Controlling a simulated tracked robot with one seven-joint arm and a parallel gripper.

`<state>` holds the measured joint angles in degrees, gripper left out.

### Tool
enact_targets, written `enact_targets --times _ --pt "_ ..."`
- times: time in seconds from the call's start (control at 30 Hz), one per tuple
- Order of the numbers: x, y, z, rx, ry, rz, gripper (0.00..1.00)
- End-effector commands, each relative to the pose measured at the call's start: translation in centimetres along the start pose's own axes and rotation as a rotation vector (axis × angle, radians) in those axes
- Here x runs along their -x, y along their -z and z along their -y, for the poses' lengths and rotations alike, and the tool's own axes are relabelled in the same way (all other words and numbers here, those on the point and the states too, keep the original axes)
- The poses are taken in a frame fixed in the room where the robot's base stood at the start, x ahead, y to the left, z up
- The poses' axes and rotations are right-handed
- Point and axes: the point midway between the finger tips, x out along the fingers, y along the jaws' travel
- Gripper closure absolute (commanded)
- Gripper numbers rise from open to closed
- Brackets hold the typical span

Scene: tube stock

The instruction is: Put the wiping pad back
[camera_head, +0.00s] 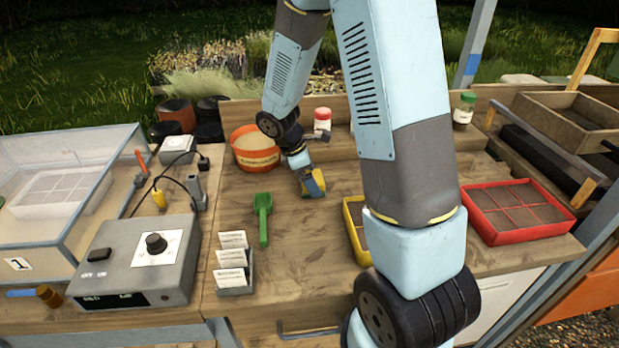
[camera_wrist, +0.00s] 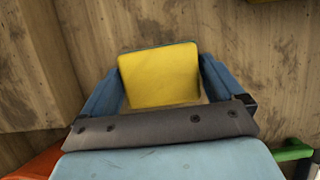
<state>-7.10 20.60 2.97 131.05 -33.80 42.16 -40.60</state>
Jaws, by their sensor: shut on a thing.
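The wiping pad (camera_wrist: 158,75) is a yellow block held between the two blue fingers of my gripper (camera_wrist: 157,88) in the wrist view. In the head view the yellow pad (camera_head: 308,189) shows at the end of my gripper (camera_head: 313,182), over the middle of the wooden bench, near its back board. My gripper is shut on the pad. I cannot tell whether the pad touches the bench top. My arm hides part of the bench to the right of the pad.
An orange tub (camera_head: 256,150) stands behind left, and a green scoop (camera_head: 263,218) lies left of the gripper. A yellow tray (camera_head: 355,232) is partly behind my arm; a red divided tray (camera_head: 516,211) is at right. Bare bench lies in front of the pad.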

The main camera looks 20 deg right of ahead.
Motion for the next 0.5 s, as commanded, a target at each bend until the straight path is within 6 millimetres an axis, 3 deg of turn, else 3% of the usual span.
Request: enact_targets --times 0.13,0.17,0.2,0.5 --pt "-0.22 0.11 0.00 0.001 0.000 0.000 0.34" --pt "-0.18 0.10 -0.01 0.001 0.000 0.000 0.02" --pt "-0.17 0.10 -0.01 0.001 0.000 0.000 0.00" --pt "0.18 0.04 -0.02 0.000 -0.001 -0.001 0.00"
